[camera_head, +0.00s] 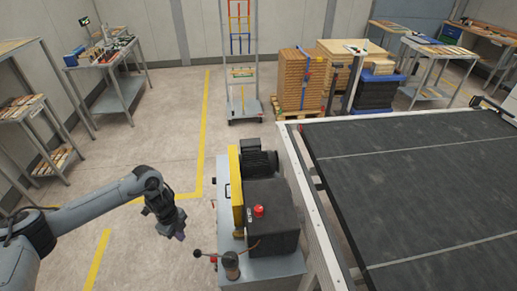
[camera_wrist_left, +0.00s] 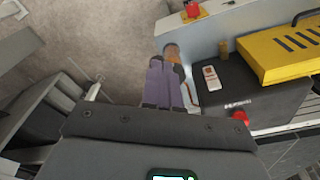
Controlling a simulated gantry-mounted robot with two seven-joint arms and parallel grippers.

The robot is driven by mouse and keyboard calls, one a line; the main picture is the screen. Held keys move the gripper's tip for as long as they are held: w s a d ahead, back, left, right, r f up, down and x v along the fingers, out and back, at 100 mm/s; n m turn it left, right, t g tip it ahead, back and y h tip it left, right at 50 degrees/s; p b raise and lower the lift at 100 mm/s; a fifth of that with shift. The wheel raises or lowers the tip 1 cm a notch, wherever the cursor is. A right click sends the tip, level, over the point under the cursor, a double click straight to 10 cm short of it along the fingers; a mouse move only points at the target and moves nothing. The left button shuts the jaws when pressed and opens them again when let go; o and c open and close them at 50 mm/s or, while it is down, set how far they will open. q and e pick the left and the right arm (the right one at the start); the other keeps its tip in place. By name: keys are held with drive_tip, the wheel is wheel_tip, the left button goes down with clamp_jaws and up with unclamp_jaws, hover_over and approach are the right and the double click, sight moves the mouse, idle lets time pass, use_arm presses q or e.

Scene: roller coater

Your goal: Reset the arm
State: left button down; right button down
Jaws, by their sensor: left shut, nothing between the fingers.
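My left gripper (camera_head: 180,236) hangs at the end of my dark grey left arm, pointing down, over the floor just left of the machine (camera_head: 272,232) in the head view. Its purple fingers also show in the left wrist view (camera_wrist_left: 165,88), lying close together with nothing visible between them. The gripper looks apart from the machine in the head view. My right gripper is in neither view.
The machine carries a yellow guard (camera_head: 235,190), a red button (camera_head: 258,211) and a black-knobbed lever (camera_head: 197,253) near my left gripper. A dark conveyor belt (camera_head: 410,185) fills the right side. Open floor (camera_head: 150,100) lies behind the gripper.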

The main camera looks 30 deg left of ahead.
use_arm(q)
drive_tip(key=s+d+f+g+h+p, duration=0.1)
drive_tip(key=s+d+f+p, duration=0.1)
drive_tip(key=s+d+f, duration=0.45)
drive_tip(key=s+d+f+g+h+p, duration=0.15)
drive_tip(key=s+d, duration=0.25)
drive_tip(key=d, duration=0.5)
drive_tip(key=s+d+r+n+t+h+p, duration=0.1)
drive_tip(key=d+r+t+h+p, duration=0.15)
drive_tip(key=d, duration=0.95)
drive_tip(key=s+d+r+n+t+h+p, duration=0.1)
drive_tip(key=d+r+t, duration=0.15)
drive_tip(key=d, duration=0.95)
drive_tip(key=w+d+r+n+t+y+p, duration=0.1)
drive_tip(key=w+r+n+t+p, duration=0.2)
drive_tip(key=r, duration=0.6)
drive_tip(key=a+r+n+g+y, duration=0.1)
drive_tip(key=a+r+n+y, duration=0.2)
drive_tip(key=a, duration=0.3)
drive_tip(key=s+a+r+n+g+y+b, duration=0.1)
drive_tip(key=a+r+n+y, duration=0.2)
drive_tip(key=a+n, duration=0.3)
drive_tip(key=shift+s+a+r, duration=0.25)
drive_tip(key=shift+a+r, duration=0.15)
drive_tip(key=shift+r, duration=0.4)
